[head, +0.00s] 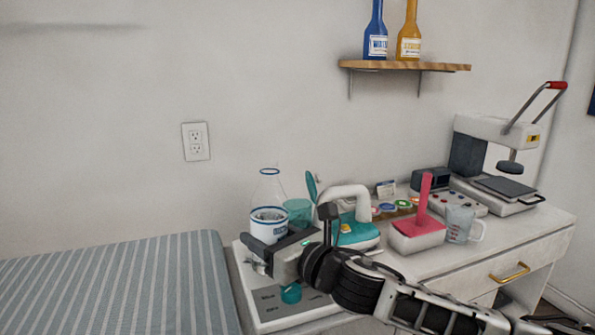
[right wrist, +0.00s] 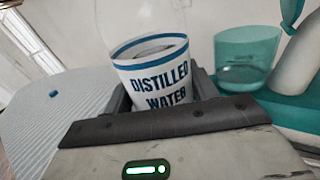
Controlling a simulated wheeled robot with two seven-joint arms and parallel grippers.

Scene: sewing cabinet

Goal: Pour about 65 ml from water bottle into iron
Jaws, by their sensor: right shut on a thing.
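The water bottle (head: 268,188) is clear, with a white label reading "DISTILLED WATER"; its label also shows in the right wrist view (right wrist: 158,80). It looks about upright. My right gripper (head: 272,238) is shut on it around the label. The iron (head: 357,234), teal with a white handle, stands just right of the bottle. A teal flap (head: 311,187) stands raised beside its handle. A translucent teal vessel (head: 298,211) is between bottle and iron, apart from the bottle; in the right wrist view (right wrist: 247,58) it shows some liquid low inside. My left gripper is not in view.
A small teal cap-like piece (head: 290,293) lies on the pale base (head: 275,318) in front. A striped ironing board (head: 120,285) fills the left. A shelf (head: 405,66) with two bottles hangs above.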

